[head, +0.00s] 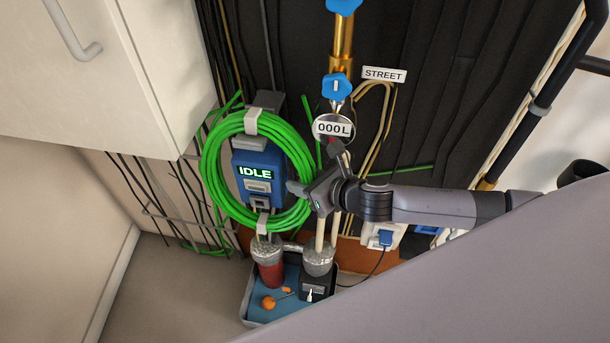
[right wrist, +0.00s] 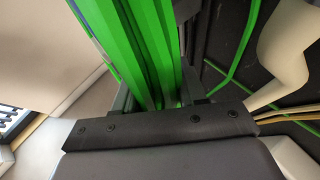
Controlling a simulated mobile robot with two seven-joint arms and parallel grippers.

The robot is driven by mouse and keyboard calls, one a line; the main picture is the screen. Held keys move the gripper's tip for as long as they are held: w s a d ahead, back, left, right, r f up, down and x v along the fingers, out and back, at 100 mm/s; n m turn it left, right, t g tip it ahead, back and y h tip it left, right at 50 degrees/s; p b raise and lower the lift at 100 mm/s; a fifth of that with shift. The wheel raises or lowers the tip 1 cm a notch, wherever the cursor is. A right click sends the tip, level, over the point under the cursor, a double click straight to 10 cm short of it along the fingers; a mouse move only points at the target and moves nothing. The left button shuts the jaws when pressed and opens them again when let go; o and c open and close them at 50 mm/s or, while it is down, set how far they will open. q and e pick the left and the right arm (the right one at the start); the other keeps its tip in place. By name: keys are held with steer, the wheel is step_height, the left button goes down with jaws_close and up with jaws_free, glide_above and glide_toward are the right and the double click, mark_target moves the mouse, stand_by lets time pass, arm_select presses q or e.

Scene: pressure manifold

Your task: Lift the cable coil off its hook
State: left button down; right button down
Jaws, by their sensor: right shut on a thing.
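The green cable coil (head: 212,169) hangs upright in the middle of the head view, around a blue box marked IDLE (head: 257,186). Pale ties wrap the coil at its top and bottom. A grey piece (head: 270,101), perhaps the hook, shows behind the coil's top; whether the coil rests on it is hidden. My right gripper (head: 296,187) is shut on the coil's right side. In the right wrist view the green strands (right wrist: 148,50) run down between the fingers (right wrist: 160,97). My left gripper is not in view.
Below the coil stands a blue tray (head: 250,300) with a red-bodied cylinder (head: 270,270), a dark block (head: 316,287) and an orange item (head: 269,302). Right of the coil are a round gauge marked 000L (head: 333,128), pipes and blue valves (head: 336,87). A white cabinet (head: 95,80) is at left.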

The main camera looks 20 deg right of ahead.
mark_target(306, 178)
steer(key=shift+s+a, duration=0.1)
steer(key=shift+a, duration=0.05)
steer(key=shift+s+a+g+p, duration=0.15)
steer(key=shift+s+g+p, duration=0.2)
steer(key=shift+p, duration=0.65)
steer(key=shift+s+a+r+m+p, duration=0.2)
steer(key=shift+s+m+p, duration=0.1)
steer(key=shift+p, duration=0.55)
steer(key=shift+f+g, duration=0.15)
steer(key=shift+g, duration=0.1)
steer(key=shift+r, duration=0.2)
steer(key=shift+w+r, duration=0.15)
steer(key=shift+r, duration=1.25)
